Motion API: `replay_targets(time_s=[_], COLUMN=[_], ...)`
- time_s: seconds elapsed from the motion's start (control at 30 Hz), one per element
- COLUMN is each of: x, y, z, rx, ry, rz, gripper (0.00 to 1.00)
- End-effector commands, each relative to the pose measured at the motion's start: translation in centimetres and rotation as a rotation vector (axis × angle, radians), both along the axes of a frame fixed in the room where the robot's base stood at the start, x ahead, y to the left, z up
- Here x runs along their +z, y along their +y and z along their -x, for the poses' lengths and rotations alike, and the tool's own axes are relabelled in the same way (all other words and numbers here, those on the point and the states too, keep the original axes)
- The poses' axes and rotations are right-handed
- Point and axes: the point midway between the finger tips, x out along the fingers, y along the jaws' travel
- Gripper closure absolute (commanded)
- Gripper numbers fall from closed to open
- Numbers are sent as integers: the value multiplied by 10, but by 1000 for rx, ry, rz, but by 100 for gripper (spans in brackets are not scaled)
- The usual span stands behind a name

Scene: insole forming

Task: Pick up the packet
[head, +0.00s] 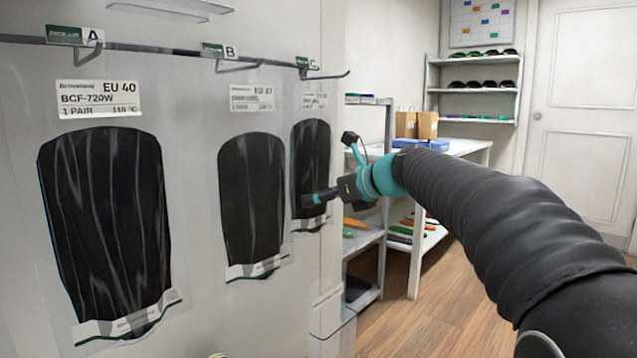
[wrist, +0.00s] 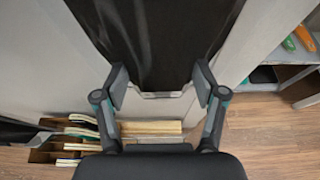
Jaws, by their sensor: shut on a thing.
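Three clear packets with black insoles hang from hooks on the wall, under tags A, B and C. The packet under C (head: 309,158) is the farthest and is partly hidden by my gripper (head: 314,200). My gripper is shut on the lower part of this packet. In the wrist view the packet (wrist: 155,38) hangs upright between my fingers (wrist: 160,88), one at each side of its lower end. The packet under A (head: 104,225) is large and near at left, labelled EU 40. The packet under B (head: 252,200) hangs between them.
A rail with hooks (head: 238,66) runs along the wall. A shelf unit (head: 372,240) and a white table (head: 463,146) with brown boxes (head: 418,125) stand behind my gripper. The wrist view shows booklets in a wooden rack (wrist: 75,140) below. Wooden floor is clear at right.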

Motion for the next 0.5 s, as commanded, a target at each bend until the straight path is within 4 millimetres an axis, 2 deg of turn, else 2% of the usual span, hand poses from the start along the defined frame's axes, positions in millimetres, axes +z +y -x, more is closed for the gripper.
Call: replay_targets(time_s=[0.27,0.5], x=[18,16], y=[0,-30], z=[0,23], rx=[1,-2], ry=[-1,0], rz=[0,-1], gripper=[67,67])
